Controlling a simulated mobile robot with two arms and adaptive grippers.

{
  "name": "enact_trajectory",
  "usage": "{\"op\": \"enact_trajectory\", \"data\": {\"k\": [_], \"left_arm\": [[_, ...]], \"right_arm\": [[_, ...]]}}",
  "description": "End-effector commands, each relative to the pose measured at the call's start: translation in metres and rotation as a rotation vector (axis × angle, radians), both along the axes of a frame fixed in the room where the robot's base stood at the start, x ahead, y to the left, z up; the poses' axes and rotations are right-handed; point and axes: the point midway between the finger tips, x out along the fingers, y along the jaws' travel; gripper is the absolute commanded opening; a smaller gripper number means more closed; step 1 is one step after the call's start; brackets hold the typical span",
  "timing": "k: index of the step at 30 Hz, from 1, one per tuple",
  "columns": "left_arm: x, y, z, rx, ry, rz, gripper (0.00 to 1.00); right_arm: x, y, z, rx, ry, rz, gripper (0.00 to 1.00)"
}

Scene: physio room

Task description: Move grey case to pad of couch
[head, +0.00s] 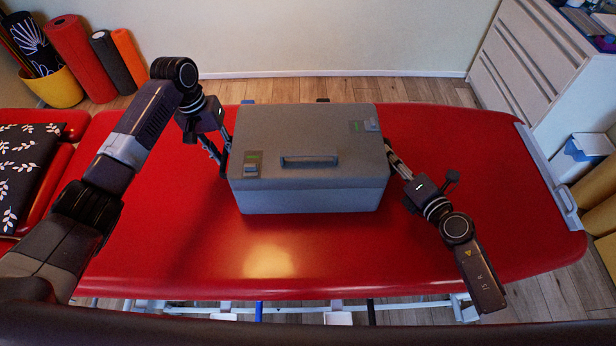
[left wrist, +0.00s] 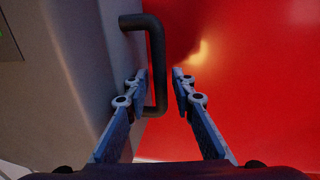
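The grey case (head: 310,185) is a closed box with a top handle, standing upright over the middle of the red couch pad (head: 480,200). It appears to rest on the pad, but its underside is hidden. My left gripper (head: 223,160) is at the case's left side. In the left wrist view its fingers (left wrist: 158,85) are apart, one on each side of a dark side handle (left wrist: 157,60), with gaps showing. My right gripper (head: 393,160) is at the case's right side; its fingertips are partly hidden by the case, and their opening is unclear.
Red pad is clear in front of the case and to its right. A dark leaf-patterned cushion (head: 25,165) lies at the left. Rolled mats (head: 80,55) and a yellow pot (head: 55,88) stand at the back left. White drawers (head: 525,70) stand at the right.

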Motion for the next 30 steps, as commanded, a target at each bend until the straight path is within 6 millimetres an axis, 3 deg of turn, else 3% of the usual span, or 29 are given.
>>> {"op": "enact_trajectory", "data": {"k": [11, 24, 30], "left_arm": [[0.001, -0.001, 0.005, -0.003, -0.002, -0.002, 0.28], [0.000, 0.012, 0.065, -0.001, -0.002, -0.001, 0.28], [-0.001, 0.015, 0.078, -0.001, 0.000, 0.000, 0.28]], "right_arm": [[0.000, 0.001, 0.000, 0.001, 0.001, 0.002, 0.28], [0.000, 0.001, 0.000, 0.001, 0.001, 0.003, 0.28], [-0.002, 0.001, 0.000, 0.001, 0.001, 0.003, 0.28]]}}
